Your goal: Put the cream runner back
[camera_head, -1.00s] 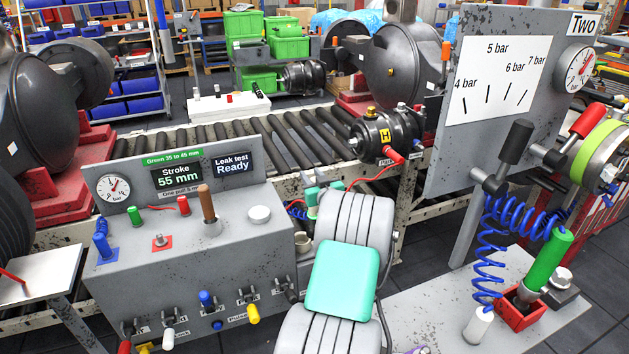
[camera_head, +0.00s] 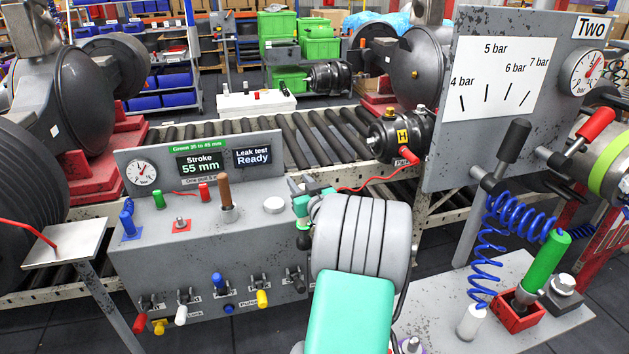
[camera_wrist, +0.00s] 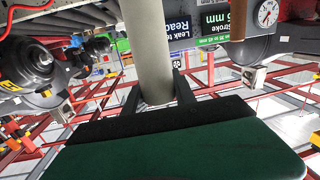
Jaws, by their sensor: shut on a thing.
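In the wrist view a cream cylinder (camera_wrist: 146,40), which looks like the cream runner, stands between the two dark fingers of my gripper (camera_wrist: 156,90). The fingers are shut on it, and its far end runs out of the top of the picture. In the head view my gripper (camera_head: 301,204) shows as a small teal and dark shape beside the right end of the grey console (camera_head: 200,265). My grey arm hides part of it, and I cannot make out the runner there.
The console carries a brown upright handle (camera_head: 224,192), a pale round cap (camera_head: 274,204) and several coloured levers along its front. A red hose (camera_head: 375,183) runs behind my arm. The roller conveyor (camera_head: 300,135) lies behind. A gauge panel (camera_head: 500,110) stands at the right.

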